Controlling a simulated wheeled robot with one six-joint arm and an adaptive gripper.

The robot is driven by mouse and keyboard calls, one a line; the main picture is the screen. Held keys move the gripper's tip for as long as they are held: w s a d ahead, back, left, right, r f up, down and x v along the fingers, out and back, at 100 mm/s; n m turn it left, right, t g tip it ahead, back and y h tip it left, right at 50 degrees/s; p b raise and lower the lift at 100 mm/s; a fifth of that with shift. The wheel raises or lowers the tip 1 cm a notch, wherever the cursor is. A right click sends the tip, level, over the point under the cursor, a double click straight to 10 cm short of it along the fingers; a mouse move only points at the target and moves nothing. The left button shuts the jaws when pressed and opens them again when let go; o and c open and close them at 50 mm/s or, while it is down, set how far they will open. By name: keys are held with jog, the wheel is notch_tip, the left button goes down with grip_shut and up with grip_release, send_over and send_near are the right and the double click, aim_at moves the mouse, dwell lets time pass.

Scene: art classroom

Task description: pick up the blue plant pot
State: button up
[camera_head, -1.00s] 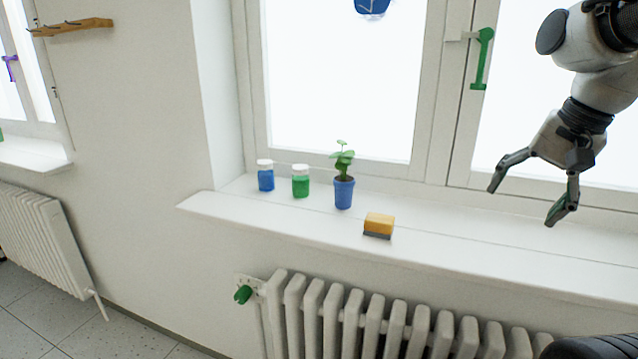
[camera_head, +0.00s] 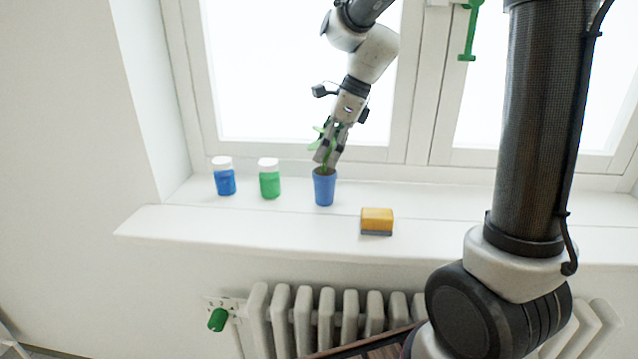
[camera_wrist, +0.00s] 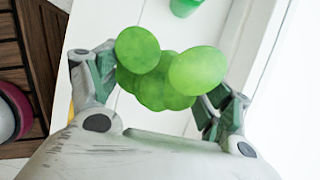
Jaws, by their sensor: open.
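The blue plant pot (camera_head: 324,188) stands upright on the white windowsill (camera_head: 250,222), with a green plant in it. My gripper (camera_head: 328,158) is just above the pot, at the height of the plant, and partly covers the leaves in the head view. In the wrist view the round green leaves (camera_wrist: 165,75) lie between the two open fingers of my gripper (camera_wrist: 158,92). The pot itself is hidden behind the leaves there. I cannot tell whether the fingers touch the plant.
A jar of blue paint (camera_head: 224,178) and a jar of green paint (camera_head: 269,180) stand left of the pot. A yellow sponge (camera_head: 377,220) lies to its right, near the sill's front edge. The window is close behind; a radiator (camera_head: 300,310) is below.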

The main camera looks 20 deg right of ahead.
aim_at(316, 171)
jog(key=x, duration=0.5)
jog(key=shift+s+a+r, duration=0.1)
jog(key=shift+s+a, duration=0.05)
jog(key=shift+s, duration=0.05)
